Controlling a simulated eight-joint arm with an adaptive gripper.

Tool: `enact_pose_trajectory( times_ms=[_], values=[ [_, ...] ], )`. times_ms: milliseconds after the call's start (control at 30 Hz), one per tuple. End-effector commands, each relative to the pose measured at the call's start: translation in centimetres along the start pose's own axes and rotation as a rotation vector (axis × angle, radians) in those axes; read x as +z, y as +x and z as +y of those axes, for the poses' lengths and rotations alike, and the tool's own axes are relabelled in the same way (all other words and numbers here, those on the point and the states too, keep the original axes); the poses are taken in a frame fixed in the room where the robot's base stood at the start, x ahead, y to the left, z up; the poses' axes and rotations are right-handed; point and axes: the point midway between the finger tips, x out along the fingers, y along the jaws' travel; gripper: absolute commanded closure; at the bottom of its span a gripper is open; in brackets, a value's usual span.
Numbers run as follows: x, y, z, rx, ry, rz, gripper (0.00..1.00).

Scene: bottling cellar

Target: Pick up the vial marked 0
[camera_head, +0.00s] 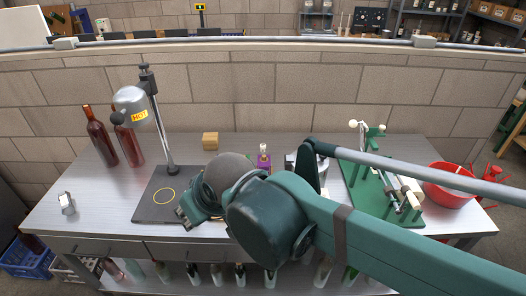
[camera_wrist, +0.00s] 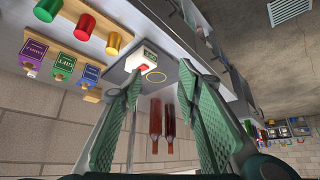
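No mark reading 0 can be made out, so I cannot tell which item is the vial. In the wrist view, purple (camera_wrist: 33,53), green (camera_wrist: 65,65) and blue (camera_wrist: 88,74) labelled containers stand in a row at left. Their small lettering is not readable with certainty. Of these, only the purple one (camera_head: 263,161) shows clearly in the head view, just behind my arm. My gripper (camera_wrist: 160,72) is open, its two green fingers apart with nothing between them. In the head view my gripper (camera_head: 190,212) hangs over the dark plate's right side; my arm hides part of the bench.
Green (camera_wrist: 47,10), red (camera_wrist: 84,27) and gold (camera_wrist: 113,42) cylinders stand near the containers. Two red-brown bottles (camera_head: 101,140) (camera_head: 127,142) stand left. A green-based device (camera_head: 362,185) and red bowl (camera_head: 449,190) are right.

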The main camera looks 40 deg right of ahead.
Motion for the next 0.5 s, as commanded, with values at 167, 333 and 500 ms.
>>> enact_pose_trajectory(
  times_ms=[167,333,500],
  values=[
    [-1.0,-0.1,0.6,0.008,0.03,-0.011,0.67],
    [-2.6,0.0,1.7,0.023,0.092,-0.036,0.67],
    [-4.8,0.2,3.3,0.044,0.175,-0.066,0.67]
  ],
)
